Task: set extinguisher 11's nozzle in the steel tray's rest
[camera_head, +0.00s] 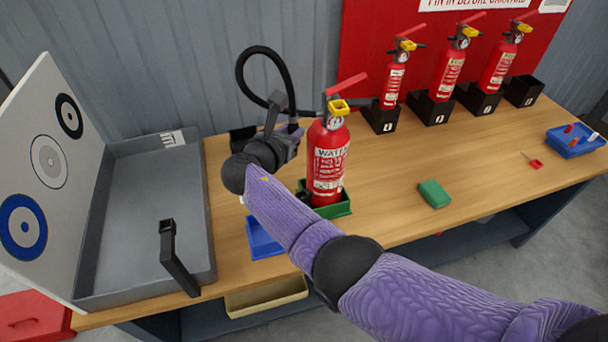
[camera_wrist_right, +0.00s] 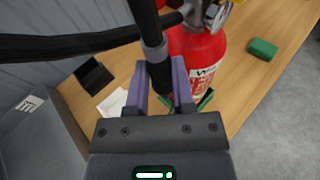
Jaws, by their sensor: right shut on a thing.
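Red extinguisher (camera_head: 329,160), labelled WATER, stands upright in a green holder (camera_head: 340,208) on the bench; I cannot read a number 11 on it. Its black hose (camera_head: 262,50) arches up and over to the left. My right gripper (camera_head: 290,132) is shut on the black nozzle (camera_wrist_right: 158,72), just left of the extinguisher, above the bench. The steel tray (camera_head: 140,205) lies to the left, with a black rest (camera_head: 176,262) standing at its front right edge. That rest is empty and apart from the nozzle. My left gripper is not in view.
A white target board (camera_head: 45,180) leans along the tray's left side. A blue tray (camera_head: 262,238) is partly behind my arm. A green block (camera_head: 434,193) and a ring pin (camera_head: 533,162) lie to the right. Three extinguishers stand in black sockets (camera_head: 436,108) behind.

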